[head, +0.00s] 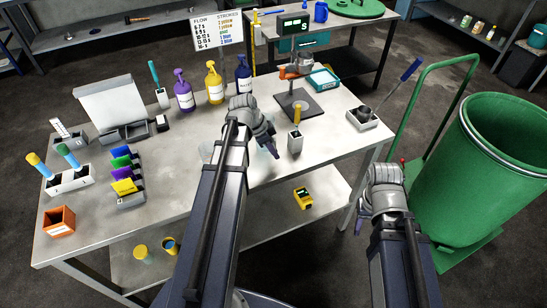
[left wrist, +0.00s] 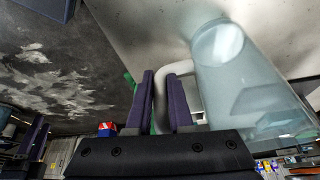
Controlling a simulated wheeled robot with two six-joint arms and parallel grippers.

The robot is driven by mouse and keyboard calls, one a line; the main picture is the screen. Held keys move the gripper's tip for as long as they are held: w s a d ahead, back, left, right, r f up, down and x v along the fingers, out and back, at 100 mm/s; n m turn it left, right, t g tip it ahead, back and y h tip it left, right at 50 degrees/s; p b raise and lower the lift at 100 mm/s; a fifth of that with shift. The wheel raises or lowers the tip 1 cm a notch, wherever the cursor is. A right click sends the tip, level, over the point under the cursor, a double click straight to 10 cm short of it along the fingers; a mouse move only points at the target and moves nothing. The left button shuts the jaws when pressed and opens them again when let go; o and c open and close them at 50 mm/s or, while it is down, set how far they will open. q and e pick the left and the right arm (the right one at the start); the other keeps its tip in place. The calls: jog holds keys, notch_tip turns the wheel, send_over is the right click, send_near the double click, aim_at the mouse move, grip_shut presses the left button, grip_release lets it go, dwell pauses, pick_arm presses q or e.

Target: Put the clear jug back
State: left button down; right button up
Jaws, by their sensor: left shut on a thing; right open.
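The clear jug (left wrist: 245,85) shows large on the right of the left wrist view, see-through, with a pale curved handle (left wrist: 172,78). My left gripper (left wrist: 167,98) is shut on this handle, with the jug's body beside the fingers. In the head view my left gripper (head: 272,151) is over the front middle of the grey table (head: 180,190). My forearm and wrist cover much of the jug there. A faint clear shape (head: 206,150) shows left of the forearm; I cannot tell if it is the jug. My right gripper (head: 359,224) is open and empty, off the table's right front corner.
A small white holder (head: 295,142) stands just right of my left gripper. A dark stand (head: 299,104) is behind it. Several bottles, including a yellow one (head: 214,84), line the back. A grey tray (head: 363,118) is at right. A green barrel (head: 490,165) stands right of the table.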

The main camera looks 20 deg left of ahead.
pick_arm(q)
jog(key=shift+f+b, duration=0.35)
jog(key=shift+f, duration=0.45)
pick_arm(e)
jog(key=shift+f, duration=0.85)
pick_arm(q)
jog(key=shift+f, duration=0.15)
jog(key=c, duration=0.8)
grip_release()
pick_arm(e)
jog(key=shift+f, duration=0.1)
pick_arm(q)
jog(key=shift+s+a+r+p, duration=0.1)
jog(key=shift+r+p, duration=0.4)
jog(key=shift+r, duration=0.1)
jog(key=p+v, duration=1)
jog(key=v, duration=0.1)
pick_arm(e)
notch_tip(320, 180, up, 11)
jog(key=shift+r, duration=0.2)
